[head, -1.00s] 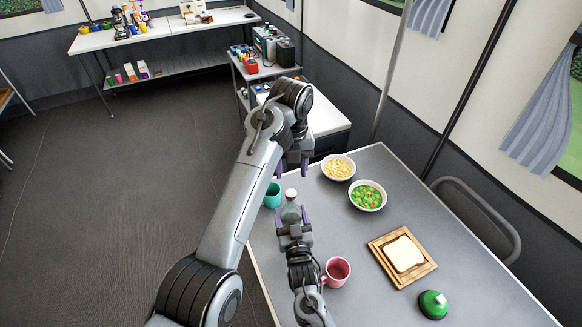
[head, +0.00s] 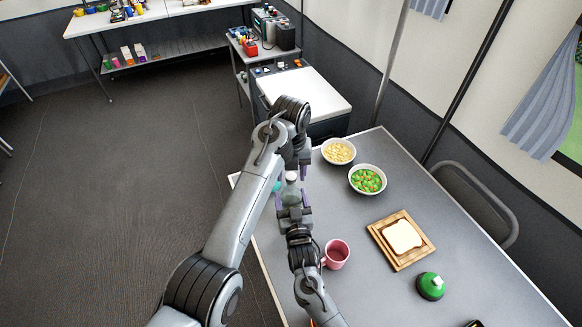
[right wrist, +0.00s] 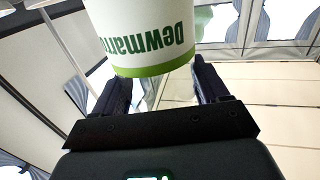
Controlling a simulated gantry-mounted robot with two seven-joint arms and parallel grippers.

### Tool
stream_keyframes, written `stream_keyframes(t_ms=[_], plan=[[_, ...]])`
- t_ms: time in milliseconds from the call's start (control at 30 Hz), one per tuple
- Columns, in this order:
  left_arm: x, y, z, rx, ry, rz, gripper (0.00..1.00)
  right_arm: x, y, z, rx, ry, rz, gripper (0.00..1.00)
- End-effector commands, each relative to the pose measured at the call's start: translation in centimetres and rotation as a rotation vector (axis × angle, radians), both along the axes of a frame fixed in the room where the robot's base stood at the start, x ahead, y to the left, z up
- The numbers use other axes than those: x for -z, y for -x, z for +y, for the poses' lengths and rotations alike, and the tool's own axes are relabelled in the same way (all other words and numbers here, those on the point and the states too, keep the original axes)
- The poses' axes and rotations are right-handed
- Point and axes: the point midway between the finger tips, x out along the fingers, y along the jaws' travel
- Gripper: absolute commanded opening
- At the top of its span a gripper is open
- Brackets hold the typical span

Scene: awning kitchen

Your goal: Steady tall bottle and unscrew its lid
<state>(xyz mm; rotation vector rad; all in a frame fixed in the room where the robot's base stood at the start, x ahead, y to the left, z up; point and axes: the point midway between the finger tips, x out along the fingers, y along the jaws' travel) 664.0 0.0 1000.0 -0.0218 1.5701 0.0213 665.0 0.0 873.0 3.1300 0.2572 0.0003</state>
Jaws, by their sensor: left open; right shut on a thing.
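The tall bottle (head: 291,192) stands near the left edge of the table, its white lid (head: 291,176) at the top. My right gripper (head: 292,197) is shut on its body from the near side. In the right wrist view the bottle's white label with green print and a green band (right wrist: 150,45) shows upside down between the fingers (right wrist: 160,88). My left gripper (head: 302,168) is open, fingers down, close beside the lid; its arm partly hides the area. I cannot tell whether it touches the lid.
A teal cup (head: 277,186) is mostly hidden behind my left arm. A pink mug (head: 336,254) stands near my right wrist. Bowls of pale food (head: 338,151) and vegetables (head: 367,180), bread on a wooden board (head: 402,238) and a green-topped item (head: 431,286) stand to the right.

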Motion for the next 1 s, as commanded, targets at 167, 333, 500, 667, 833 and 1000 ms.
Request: stream_keyframes(t_ms=[167, 333, 500, 667, 833, 1000], plan=[[0.03, 0.00, 0.01, 0.000, 0.000, 0.000, 0.52, 0.04, 0.01, 0.00, 0.000, 0.000, 0.001, 0.00], [0.02, 0.00, 0.02, 0.000, 0.000, 0.000, 0.31, 0.04, 0.01, 0.00, 0.000, 0.000, 0.001, 0.00], [0.01, 0.01, 0.01, 0.000, 0.000, 0.000, 0.05, 0.04, 0.01, -0.01, 0.000, 0.000, 0.001, 0.00], [0.01, 0.01, 0.01, -0.012, 0.000, 0.000, 0.00, 0.05, 0.01, -0.01, 0.000, 0.000, 0.001, 0.00], [-0.01, 0.01, 0.01, -0.220, -0.001, 0.000, 0.00, 0.05, 0.01, -0.01, 0.000, 0.000, 0.001, 0.00], [-0.03, 0.02, 0.01, -0.633, 0.000, 0.000, 0.00, 0.05, 0.01, 0.00, 0.000, 0.000, 0.001, 0.00]])
